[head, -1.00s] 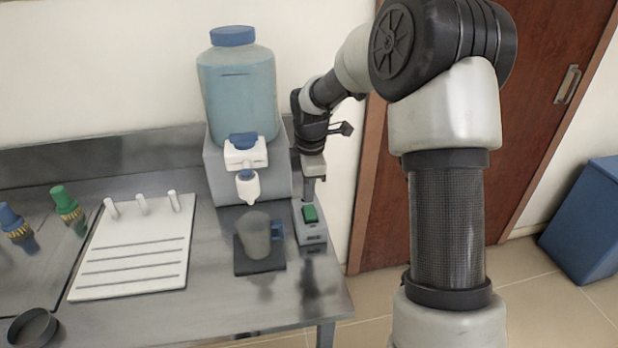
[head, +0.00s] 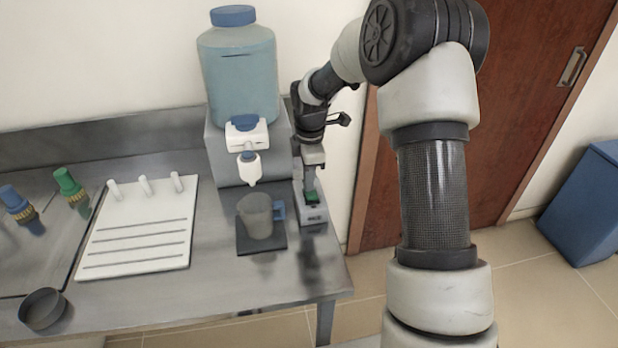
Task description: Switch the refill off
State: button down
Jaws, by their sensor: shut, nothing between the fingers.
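A small grey switch box with a green rocker (head: 312,196) stands on the steel bench to the right of the water dispenser. My gripper (head: 310,186) is shut and points down at the green rocker. Its tips are at or just above the rocker; I cannot tell whether they touch, and they hide part of it. The dispenser (head: 238,75) has a blue-tinted tank with a blue cap and a white tap (head: 248,165). A grey translucent beaker with a blue handle (head: 256,216) stands under the tap on a dark square pad (head: 262,246).
A white drying rack with pegs (head: 140,232) lies to the left. Green (head: 68,184) and blue (head: 16,200) fittings and a dark round dish (head: 43,309) are further left. The wall is close behind the bench.

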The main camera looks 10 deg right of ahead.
jog(key=shift+s+f, duration=0.15)
jog(key=shift+s, duration=0.05)
jog(key=shift+s, duration=0.7)
jog(key=shift+r, duration=0.2)
jog(key=shift+r, duration=0.2)
notch_tip(320, 180, up, 13)
jog(key=s+p, duration=0.2)
jog(key=p, duration=0.1)
jog(key=shift+r, duration=0.15)
